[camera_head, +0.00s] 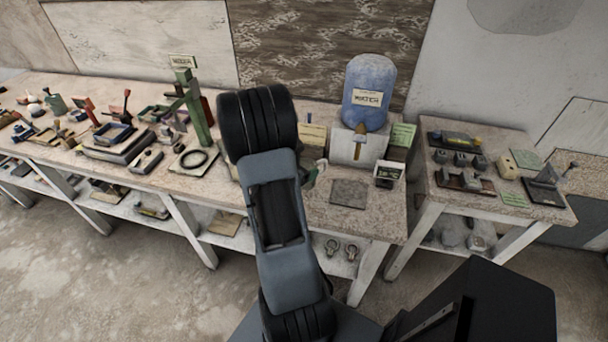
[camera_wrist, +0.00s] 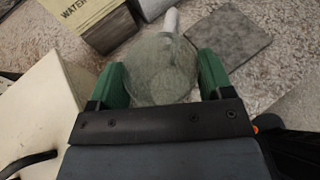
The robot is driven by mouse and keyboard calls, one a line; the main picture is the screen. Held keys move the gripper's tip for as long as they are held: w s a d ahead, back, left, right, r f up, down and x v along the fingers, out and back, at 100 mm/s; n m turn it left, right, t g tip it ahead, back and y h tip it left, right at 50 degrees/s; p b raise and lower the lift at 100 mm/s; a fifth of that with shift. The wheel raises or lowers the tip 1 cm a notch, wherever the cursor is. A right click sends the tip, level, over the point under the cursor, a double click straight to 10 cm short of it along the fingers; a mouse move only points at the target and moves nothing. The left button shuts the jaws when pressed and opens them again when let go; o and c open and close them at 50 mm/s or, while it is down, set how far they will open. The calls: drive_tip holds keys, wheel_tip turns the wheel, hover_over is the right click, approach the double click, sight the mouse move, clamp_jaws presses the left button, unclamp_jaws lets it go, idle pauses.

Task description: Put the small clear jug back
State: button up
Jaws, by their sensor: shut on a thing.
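My gripper (camera_wrist: 162,82) has its two green fingers on either side of a small clear jug (camera_wrist: 160,62) and is shut on it. The wrist view looks down on the jug's round glass, with a pale part sticking out at its far side. I cannot tell whether the jug touches the bench.
A blue water bottle (camera_head: 370,92) on a white dispenser (camera_head: 356,148) stands behind the mat. A small display box (camera_head: 388,175) stands right of the mat. A WATER-labelled block (camera_wrist: 100,22) and a white box (camera_wrist: 38,110) are close at the gripper's left.

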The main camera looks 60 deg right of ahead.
drive_tip(key=shift+d+f, duration=0.15)
drive_tip(key=shift+f, duration=0.45)
drive_tip(key=shift+d+f, duration=0.15)
drive_tip(key=shift+f, duration=0.45)
drive_tip(key=shift+w+f+p, duration=0.1)
drive_tip(key=shift+f+p, duration=0.2)
drive_tip(key=shift+f, duration=0.4)
drive_tip(key=shift+f+b, duration=0.3)
drive_tip(key=shift+b, duration=0.05)
drive_tip(key=o, duration=1.2)
drive_tip(key=shift+r, duration=0.15)
